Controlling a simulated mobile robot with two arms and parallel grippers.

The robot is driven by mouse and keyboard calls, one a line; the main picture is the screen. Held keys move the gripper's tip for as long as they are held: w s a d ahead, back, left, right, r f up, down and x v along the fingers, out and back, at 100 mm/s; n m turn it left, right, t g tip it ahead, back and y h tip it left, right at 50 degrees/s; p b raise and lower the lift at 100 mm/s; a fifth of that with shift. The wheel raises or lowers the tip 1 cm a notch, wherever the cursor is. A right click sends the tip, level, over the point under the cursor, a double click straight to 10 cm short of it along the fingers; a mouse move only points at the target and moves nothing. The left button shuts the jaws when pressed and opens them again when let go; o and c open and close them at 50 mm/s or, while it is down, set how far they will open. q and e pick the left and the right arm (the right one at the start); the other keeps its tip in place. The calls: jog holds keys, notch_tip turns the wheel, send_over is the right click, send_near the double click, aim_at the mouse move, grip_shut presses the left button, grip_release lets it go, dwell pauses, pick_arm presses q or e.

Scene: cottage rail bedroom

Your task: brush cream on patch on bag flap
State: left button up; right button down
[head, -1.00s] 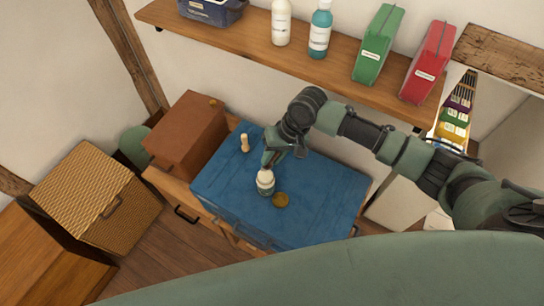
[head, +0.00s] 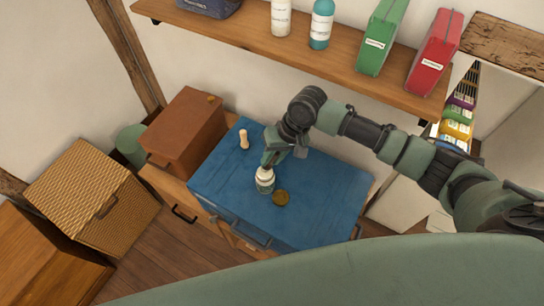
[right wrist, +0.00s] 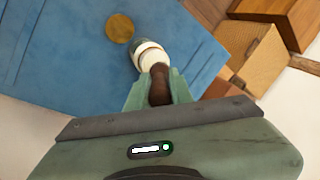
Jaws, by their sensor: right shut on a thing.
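The blue bag (head: 320,195) lies flat, with stitched edges. A round olive-brown patch (head: 281,198) is on it; it shows in the right wrist view (right wrist: 120,28) too. My right gripper (right wrist: 159,88) is shut on a dark brown handle (right wrist: 159,78), likely the brush. The handle's far end meets a white, teal-banded, jar-like thing (head: 265,180) beside the patch, also in the right wrist view (right wrist: 152,57). I cannot tell whether the handle's tip is inside it or only touches it. In the head view my right gripper (head: 267,163) is just above it. My left gripper is out of view.
A small pale peg-like thing (head: 244,140) stands near the bag's upper left. A brown box (head: 187,127) is left of the bag, and a wicker box (head: 92,190) stands farther left. A shelf (head: 255,35) with bottles and cases runs behind. The bag's right side is clear.

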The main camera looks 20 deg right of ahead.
jog(key=shift+f, duration=0.6)
dwell(0.5)
jog(key=shift+s+f, duration=0.15)
dwell(2.1)
jog(key=shift+p, duration=0.3)
notch_tip(320, 180, up, 7)
jog(key=p, duration=0.8)
jog(key=shift+r, duration=0.2)
dwell(0.4)
